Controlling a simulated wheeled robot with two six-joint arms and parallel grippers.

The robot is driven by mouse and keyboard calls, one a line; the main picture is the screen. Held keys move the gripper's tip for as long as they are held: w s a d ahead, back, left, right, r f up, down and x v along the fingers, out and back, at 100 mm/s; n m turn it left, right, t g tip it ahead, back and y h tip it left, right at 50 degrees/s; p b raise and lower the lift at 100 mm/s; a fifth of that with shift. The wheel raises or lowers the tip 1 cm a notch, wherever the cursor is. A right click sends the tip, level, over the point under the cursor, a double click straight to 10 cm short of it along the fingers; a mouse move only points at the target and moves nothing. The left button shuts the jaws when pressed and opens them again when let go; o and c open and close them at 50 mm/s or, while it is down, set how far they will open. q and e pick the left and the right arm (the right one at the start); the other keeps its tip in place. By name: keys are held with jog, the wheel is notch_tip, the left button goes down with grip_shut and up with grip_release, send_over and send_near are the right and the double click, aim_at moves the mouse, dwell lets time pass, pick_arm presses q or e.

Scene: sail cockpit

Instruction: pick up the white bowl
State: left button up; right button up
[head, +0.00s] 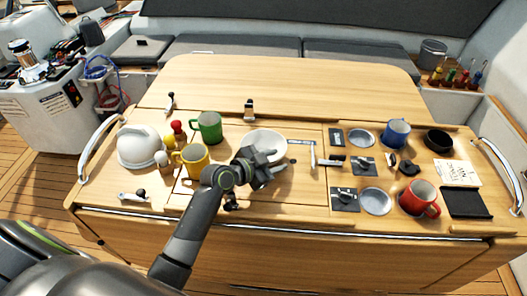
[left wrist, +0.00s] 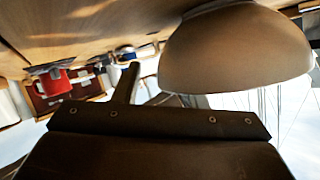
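The white bowl (head: 262,138) sits upright on the wooden table, near the middle. My left gripper (head: 268,166) is at the bowl's near side, with its fingers apart. It overlaps the bowl's near edge in the head view. In the left wrist view the bowl (left wrist: 235,50) is large and close at the upper right, and one dark finger (left wrist: 125,83) shows to its left. The other finger is not clearly seen there. I cannot tell whether a finger touches the bowl. My right gripper is not in view.
Left of the bowl stand a green mug (head: 208,127), a yellow mug (head: 193,162) and a white rounded object (head: 139,148). To the right are a blue mug (head: 397,132), a red mug (head: 419,199) and metal dishes (head: 375,201). The table's far part (head: 290,85) is clear.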

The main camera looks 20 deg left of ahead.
pick_arm(q)
grip_shut()
jog(key=shift+r, duration=0.2)
dwell(0.3)
